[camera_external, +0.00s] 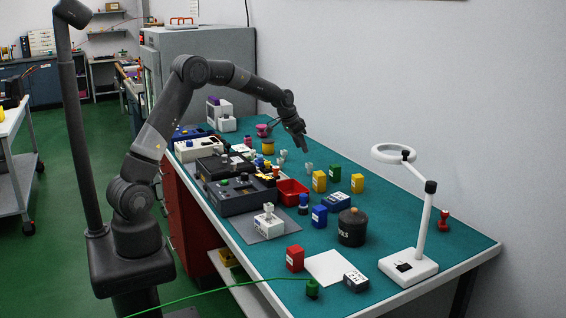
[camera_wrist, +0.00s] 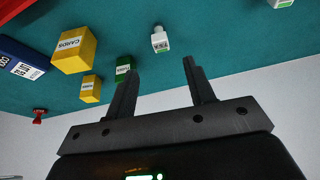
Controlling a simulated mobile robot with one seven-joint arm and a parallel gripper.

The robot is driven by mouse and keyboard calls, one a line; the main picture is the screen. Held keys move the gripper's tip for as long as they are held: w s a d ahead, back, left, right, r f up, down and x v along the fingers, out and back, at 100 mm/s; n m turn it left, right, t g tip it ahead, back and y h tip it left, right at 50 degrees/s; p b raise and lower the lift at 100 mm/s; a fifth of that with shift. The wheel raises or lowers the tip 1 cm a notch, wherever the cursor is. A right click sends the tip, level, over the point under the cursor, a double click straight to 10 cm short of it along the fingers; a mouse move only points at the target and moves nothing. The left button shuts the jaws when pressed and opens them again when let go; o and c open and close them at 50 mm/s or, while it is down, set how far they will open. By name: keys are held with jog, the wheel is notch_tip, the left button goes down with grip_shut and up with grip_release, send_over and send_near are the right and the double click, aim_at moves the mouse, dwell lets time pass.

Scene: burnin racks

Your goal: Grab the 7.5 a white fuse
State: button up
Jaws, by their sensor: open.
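My gripper (camera_wrist: 160,66) is open and empty, with its two dark fingers spread apart in the wrist view. A small white block-shaped piece with a label and a round top (camera_wrist: 160,40) lies beyond the gap between the fingertips, apart from them. Its label is too small to read surely, but it looks like the white fuse. A second white piece with a green label (camera_wrist: 282,3) is cut off at the top right. In the external view my gripper (camera_external: 304,147) hangs above the teal bench, just above a small white piece (camera_external: 308,168).
A red bin (camera_external: 292,191), a black jar (camera_external: 352,227) and a white lamp (camera_external: 408,267) stand on the teal bench (camera_external: 440,225). The wall is behind.

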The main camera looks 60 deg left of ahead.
aim_at(309, 166)
jog(key=x, duration=1.1)
jog(key=shift+a+f, duration=0.1)
jog(key=shift+f, duration=0.1)
jog(key=c, duration=1.1)
